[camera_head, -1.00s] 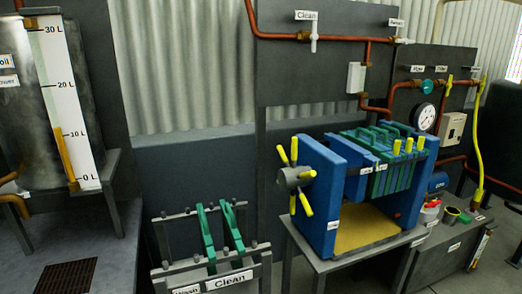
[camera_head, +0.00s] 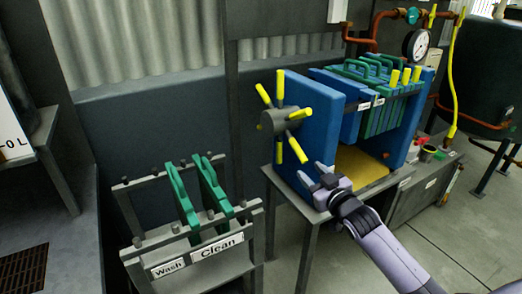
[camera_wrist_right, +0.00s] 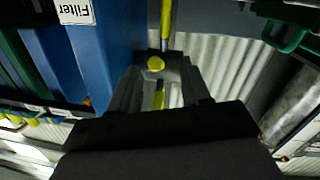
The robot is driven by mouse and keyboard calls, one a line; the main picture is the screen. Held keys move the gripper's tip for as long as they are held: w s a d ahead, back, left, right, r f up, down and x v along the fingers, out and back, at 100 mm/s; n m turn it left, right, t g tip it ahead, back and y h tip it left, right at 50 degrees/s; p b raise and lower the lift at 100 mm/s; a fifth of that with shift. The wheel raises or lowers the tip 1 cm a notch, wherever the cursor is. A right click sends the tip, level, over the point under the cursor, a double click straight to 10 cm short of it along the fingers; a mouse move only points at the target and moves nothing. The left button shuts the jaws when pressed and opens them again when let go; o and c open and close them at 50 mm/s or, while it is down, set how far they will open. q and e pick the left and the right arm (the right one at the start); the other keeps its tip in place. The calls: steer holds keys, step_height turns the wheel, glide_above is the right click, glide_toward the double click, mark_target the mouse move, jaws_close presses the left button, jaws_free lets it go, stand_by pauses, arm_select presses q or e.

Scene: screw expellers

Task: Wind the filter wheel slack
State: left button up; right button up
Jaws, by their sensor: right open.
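The filter wheel (camera_head: 282,121) is a grey hub with several yellow-tipped spokes on the left face of the blue filter press (camera_head: 313,92). My right gripper (camera_head: 313,173) is open, just below and right of the wheel, close to its lower yellow spoke (camera_head: 297,148). Another yellow spoke (camera_wrist_right: 166,22) rises beyond. My left gripper is not in view.
A rack with green plates (camera_head: 212,185) and Wash and Clean labels stands left of the press table. Copper pipes, a gauge (camera_head: 415,44) and a yellow hose (camera_head: 452,85) are at the right. Open floor lies at the lower right.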

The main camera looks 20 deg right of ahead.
mark_target(296, 149)
steer(key=w+r, duration=0.2)
steer(key=w, duration=0.1)
steer(key=shift+w+d+t, duration=0.15)
steer(key=shift+d+t, duration=0.05)
steer(key=shift+t, duration=0.1)
steer(key=shift+w+d+b, duration=0.1)
steer(key=shift+w+b, duration=0.3)
steer(key=shift+w, duration=2.75)
jaws_close()
